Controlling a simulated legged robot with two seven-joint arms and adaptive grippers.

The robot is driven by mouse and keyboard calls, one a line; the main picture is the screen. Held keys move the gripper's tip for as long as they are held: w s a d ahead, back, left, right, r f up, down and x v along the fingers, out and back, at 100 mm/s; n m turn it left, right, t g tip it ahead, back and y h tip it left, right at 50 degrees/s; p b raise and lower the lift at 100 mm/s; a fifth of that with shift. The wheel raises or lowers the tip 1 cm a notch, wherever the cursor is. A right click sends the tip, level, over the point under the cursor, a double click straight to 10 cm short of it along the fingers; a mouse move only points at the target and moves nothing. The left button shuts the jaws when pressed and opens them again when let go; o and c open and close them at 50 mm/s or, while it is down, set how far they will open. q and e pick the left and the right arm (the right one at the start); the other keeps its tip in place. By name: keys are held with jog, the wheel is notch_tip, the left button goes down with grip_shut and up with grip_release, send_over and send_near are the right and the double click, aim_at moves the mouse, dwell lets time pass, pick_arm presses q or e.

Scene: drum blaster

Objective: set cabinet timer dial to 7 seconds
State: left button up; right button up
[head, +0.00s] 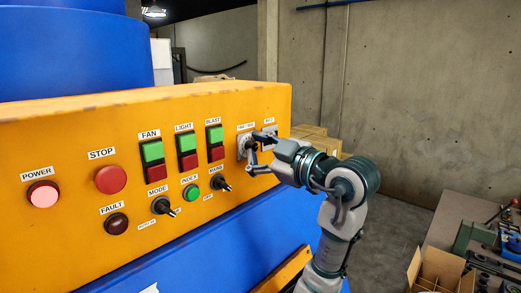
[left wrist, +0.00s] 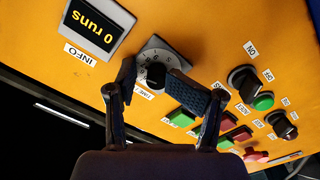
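The timer dial has a grey scale plate and a black knob. It shows in the left wrist view (left wrist: 157,52) at the upper middle and in the head view (head: 243,146) at the right end of the orange cabinet panel (head: 75,135). The dial's setting cannot be read. My left gripper (head: 256,150) is at the dial. In the left wrist view, its two fingers (left wrist: 157,80) stand apart on either side of the knob, with a small gap showing on the left. The right finger overlaps the knob's edge; contact cannot be told. My right gripper is not in view.
An info display (left wrist: 97,28) reading "0 runs" sits beside the dial. Green and red buttons (head: 215,143), a mode switch (head: 162,206) and a red stop button (head: 110,179) are on the panel. A bench (head: 440,232) with a cardboard box stands at right.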

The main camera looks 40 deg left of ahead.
pick_arm(q)
jog(key=shift+w+d+r, duration=0.15)
jog(key=shift+d, duration=0.9)
jog(key=s+d, duration=0.1)
jog(key=d, duration=1)
jog(key=shift+f, duration=0.25)
